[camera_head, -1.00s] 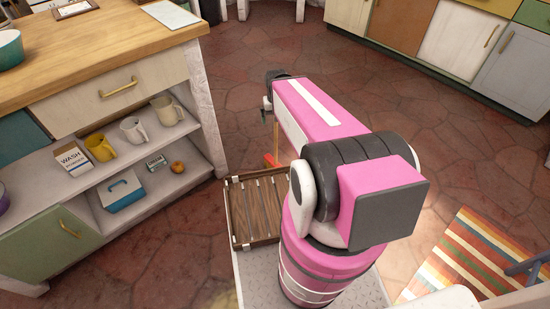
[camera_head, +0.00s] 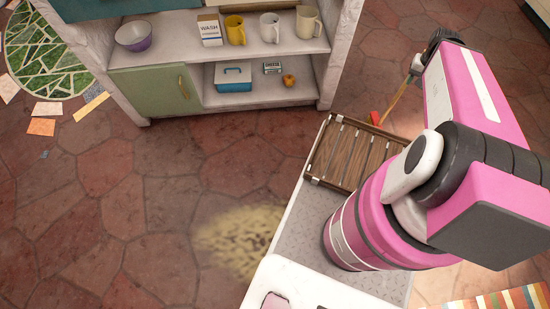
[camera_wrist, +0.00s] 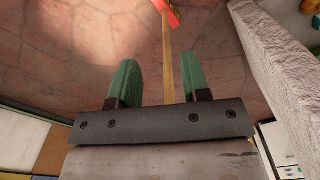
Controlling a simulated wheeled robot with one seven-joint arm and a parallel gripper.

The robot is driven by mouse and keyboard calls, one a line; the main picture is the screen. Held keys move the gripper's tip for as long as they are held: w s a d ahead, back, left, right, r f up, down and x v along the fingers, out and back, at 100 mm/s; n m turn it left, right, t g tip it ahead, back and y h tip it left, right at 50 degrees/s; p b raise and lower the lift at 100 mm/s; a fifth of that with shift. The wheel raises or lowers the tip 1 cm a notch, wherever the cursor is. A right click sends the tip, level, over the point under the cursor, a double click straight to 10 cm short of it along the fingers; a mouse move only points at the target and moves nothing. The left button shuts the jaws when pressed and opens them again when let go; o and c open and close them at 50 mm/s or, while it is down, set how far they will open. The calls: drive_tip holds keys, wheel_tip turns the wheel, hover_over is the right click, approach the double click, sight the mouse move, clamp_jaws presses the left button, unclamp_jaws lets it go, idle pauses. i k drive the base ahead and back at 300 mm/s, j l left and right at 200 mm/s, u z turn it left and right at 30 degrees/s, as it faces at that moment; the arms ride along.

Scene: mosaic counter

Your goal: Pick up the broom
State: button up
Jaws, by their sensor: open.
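The broom shows in the head view as a thin tan handle (camera_head: 399,96) and a small red head (camera_head: 374,118) near the floor, behind the slatted wooden tray. In the wrist view its handle (camera_wrist: 167,50) runs down from the red head (camera_wrist: 169,14) and shows between the two green fingers, nearer the right one. My gripper (camera_wrist: 159,70) is open, with no contact visible. I cannot tell how deep between the fingers the handle lies. In the head view my gripper (camera_head: 417,65) is small and partly hidden beside the handle's upper part.
The slatted wooden tray (camera_head: 325,152) lies on my base. A shelf unit (camera_head: 214,101) with a bowl, a wash box, mugs and a blue box stands at the back. A yellowish stain (camera_head: 240,238) marks the open stone floor. A pale rough post (camera_wrist: 275,65) stands right in the wrist view.

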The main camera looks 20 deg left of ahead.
sight(373, 119)
drive_tip(key=u, duration=1.35)
drive_tip(key=l+u, duration=0.15)
drive_tip(key=u, duration=0.3)
drive_tip(key=k+l+u, duration=0.1)
drive_tip(key=u, duration=0.3)
drive_tip(key=l+u, duration=0.1)
drive_tip(key=u, duration=0.35)
drive_tip(key=k+u, duration=0.15)
drive_tip(key=u, duration=0.3)
drive_tip(key=k+l, duration=0.2)
drive_tip(key=k, duration=0.25)
drive_tip(key=k+l, duration=0.2)
drive_tip(key=k, duration=0.25)
drive_tip(key=k+l, duration=0.25)
drive_tip(key=k, duration=0.15)
drive_tip(key=k+l, duration=0.2)
drive_tip(key=k, duration=0.25)
drive_tip(key=z, duration=1.15)
drive_tip(key=k+l+z, duration=0.15)
drive_tip(key=l, duration=0.15)
drive_tip(key=k+l+z, duration=0.15)
drive_tip(key=l, duration=0.15)
